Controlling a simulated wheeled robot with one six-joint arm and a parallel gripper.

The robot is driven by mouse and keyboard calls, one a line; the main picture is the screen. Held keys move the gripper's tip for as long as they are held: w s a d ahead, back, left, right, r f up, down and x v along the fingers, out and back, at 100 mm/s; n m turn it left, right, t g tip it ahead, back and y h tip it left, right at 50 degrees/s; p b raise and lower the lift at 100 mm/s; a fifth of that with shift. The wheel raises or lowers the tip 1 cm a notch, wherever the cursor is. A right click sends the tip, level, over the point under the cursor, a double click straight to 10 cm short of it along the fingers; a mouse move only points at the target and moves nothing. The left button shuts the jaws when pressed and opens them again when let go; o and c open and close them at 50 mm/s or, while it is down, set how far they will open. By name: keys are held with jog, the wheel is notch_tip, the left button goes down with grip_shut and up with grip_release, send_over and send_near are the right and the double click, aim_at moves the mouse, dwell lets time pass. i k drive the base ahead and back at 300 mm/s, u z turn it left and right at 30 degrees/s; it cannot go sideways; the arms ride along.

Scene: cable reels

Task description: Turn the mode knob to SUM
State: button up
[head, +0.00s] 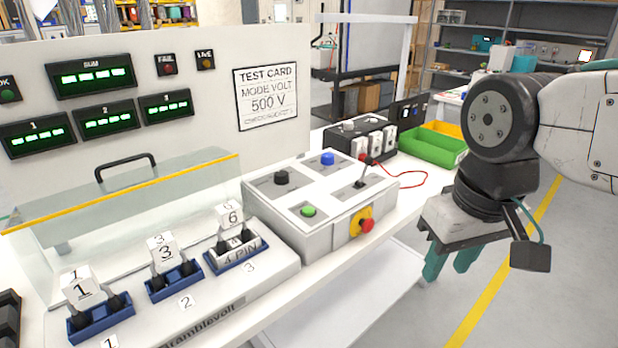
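A grey control box (335,222) stands on the bench. On its top are a black knob (281,177), a blue knob (327,159), a green button (308,211) and a black lever switch (362,180). I cannot read which knob is the mode knob or where it points. A display labelled SUM (92,76) is on the upright panel. The test card (267,97) reads "MODE VOLT 500 V". My gripper (448,270) hangs to the right of the box, beyond the bench edge. Its teal fingers point down, apart and empty.
A red stop button (366,226) on yellow is on the box's front. A clear hinged cover (135,210) stands behind numbered blue sockets (172,282). A black device (360,137) with a red cable (415,184) and a green bin (432,147) lie behind.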

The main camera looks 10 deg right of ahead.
aim_at(281, 176)
jog(key=z, duration=0.55)
jog(key=k, duration=0.65)
jog(key=z, duration=0.75)
jog(key=i, duration=1.3)
jog(key=u, duration=1.15)
jog(key=i, duration=0.45)
jog(key=u, duration=0.5)
